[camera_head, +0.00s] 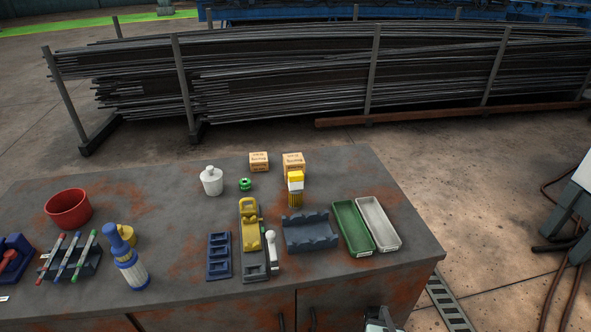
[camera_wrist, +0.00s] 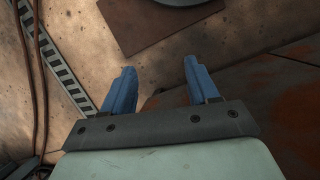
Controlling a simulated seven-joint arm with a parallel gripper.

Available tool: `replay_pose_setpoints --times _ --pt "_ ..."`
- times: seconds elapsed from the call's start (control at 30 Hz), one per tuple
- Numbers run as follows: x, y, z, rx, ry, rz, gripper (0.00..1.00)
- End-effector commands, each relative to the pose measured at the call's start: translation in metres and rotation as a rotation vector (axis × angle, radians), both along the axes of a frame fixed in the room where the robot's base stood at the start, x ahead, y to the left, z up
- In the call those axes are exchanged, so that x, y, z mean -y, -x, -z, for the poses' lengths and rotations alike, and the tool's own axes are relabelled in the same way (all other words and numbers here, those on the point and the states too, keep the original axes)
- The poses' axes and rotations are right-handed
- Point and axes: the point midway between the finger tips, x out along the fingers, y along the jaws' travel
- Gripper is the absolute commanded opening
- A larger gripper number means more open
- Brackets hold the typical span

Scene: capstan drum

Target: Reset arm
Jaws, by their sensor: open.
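My gripper (camera_wrist: 160,80) shows in the wrist view with its two blue fingers spread apart and nothing between them. Below it are bare concrete floor and a brown plate, with the rusty edge of the workbench at the right. In the head view only a small pale part of my arm shows at the bottom edge, in front of the workbench (camera_head: 180,195); the fingers cannot be made out there. The gripper is clear of all the objects on the bench.
The bench holds a red bowl (camera_head: 68,209), a pen rack, a blue-white bottle (camera_head: 127,262), a yellow-and-grey device (camera_head: 250,240), a blue cradle (camera_head: 310,233), a green tray (camera_head: 351,230), a white tray (camera_head: 379,224) and small boxes. Floor to the right holds a grating (camera_head: 448,303) and cables.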

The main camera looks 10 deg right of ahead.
Motion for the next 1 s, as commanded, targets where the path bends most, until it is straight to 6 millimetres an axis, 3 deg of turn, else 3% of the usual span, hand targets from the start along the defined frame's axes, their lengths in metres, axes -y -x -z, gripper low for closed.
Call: replay_pose_setpoints --times 0.3,0.6,0.8,1.0 --pt "-0.083 0.026 0.005 -0.097 -0.084 -0.114 0.59" --pt "-0.145 0.064 0.005 -0.199 -0.147 -0.212 0.59" --pt "-0.165 0.082 0.004 -0.241 -0.167 -0.249 0.59" --pt "-0.166 0.083 0.004 -0.244 -0.168 -0.251 0.59"
